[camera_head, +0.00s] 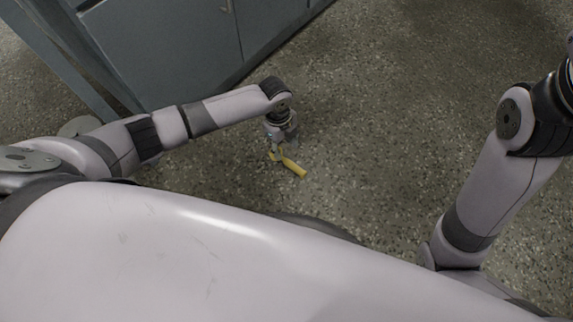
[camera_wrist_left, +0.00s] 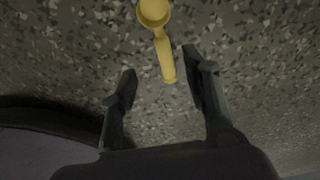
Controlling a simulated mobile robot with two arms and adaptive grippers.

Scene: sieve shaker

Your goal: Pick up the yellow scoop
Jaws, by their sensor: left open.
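The yellow scoop (camera_head: 293,167) lies on the speckled floor, its handle pointing to the lower right in the head view. My left gripper (camera_head: 277,149) is above the scoop's bowl end and partly hides it. In the left wrist view the scoop (camera_wrist_left: 165,52) shows whole or nearly so, with its round bowl at the top edge and its handle pointing down. The left gripper's fingers (camera_wrist_left: 162,82) are spread apart, with the handle's end near the gap between their tips. Nothing is held. My right gripper is out of view.
A grey-blue cabinet (camera_head: 165,45) with doors stands behind my left arm at the upper left. The speckled floor (camera_head: 400,90) is clear to the right of the scoop. My own rounded base fills the lower left of the wrist view.

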